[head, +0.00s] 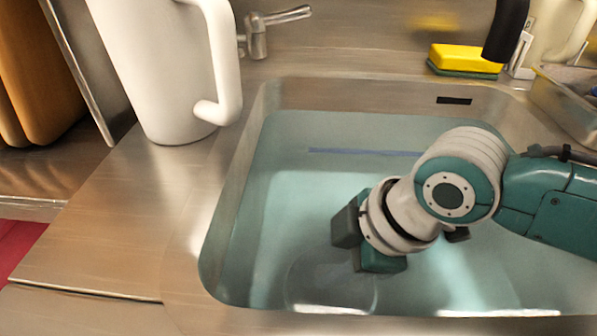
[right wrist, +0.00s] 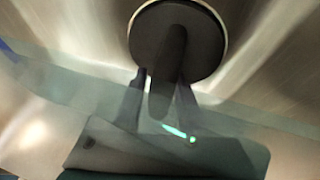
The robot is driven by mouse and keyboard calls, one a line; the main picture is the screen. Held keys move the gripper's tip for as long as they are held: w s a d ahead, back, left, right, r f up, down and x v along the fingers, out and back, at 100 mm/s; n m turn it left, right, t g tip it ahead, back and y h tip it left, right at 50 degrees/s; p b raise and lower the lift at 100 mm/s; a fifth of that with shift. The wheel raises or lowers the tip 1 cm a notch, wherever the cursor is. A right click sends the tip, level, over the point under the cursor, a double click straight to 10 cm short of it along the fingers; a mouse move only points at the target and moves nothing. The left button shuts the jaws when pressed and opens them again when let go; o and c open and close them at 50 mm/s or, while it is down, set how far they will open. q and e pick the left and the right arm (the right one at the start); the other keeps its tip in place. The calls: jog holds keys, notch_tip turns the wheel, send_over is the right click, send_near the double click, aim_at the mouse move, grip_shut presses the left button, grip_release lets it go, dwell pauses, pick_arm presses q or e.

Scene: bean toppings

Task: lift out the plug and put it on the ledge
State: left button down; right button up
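The plug (right wrist: 178,40) is a dark round disc with an upright dark stalk, seen in the right wrist view with a pale rim around it. My right gripper (right wrist: 160,90) has its two fingers apart, one on each side of the stalk. A narrow gap shows beside the left finger; contact on the right is blurred. In the head view my right gripper (head: 358,246) points down into the water-filled sink (head: 222,215), and the plug cannot be made out there. The steel ledge (head: 130,215) lies left of the sink. My left gripper is out of view.
A large white mug (head: 160,70) stands on the ledge at the back left, near a metal tap lever (head: 270,25). A yellow and green sponge (head: 465,60) lies behind the sink. A metal tray (head: 565,105) is at right. The front left ledge is clear.

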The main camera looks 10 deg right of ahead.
grip_shut()
dwell(0.4)
jog(key=shift+r+p, duration=0.3)
jog(key=shift+r, duration=0.25)
notch_tip(320, 180, up, 27)
jog(key=p, duration=1.5)
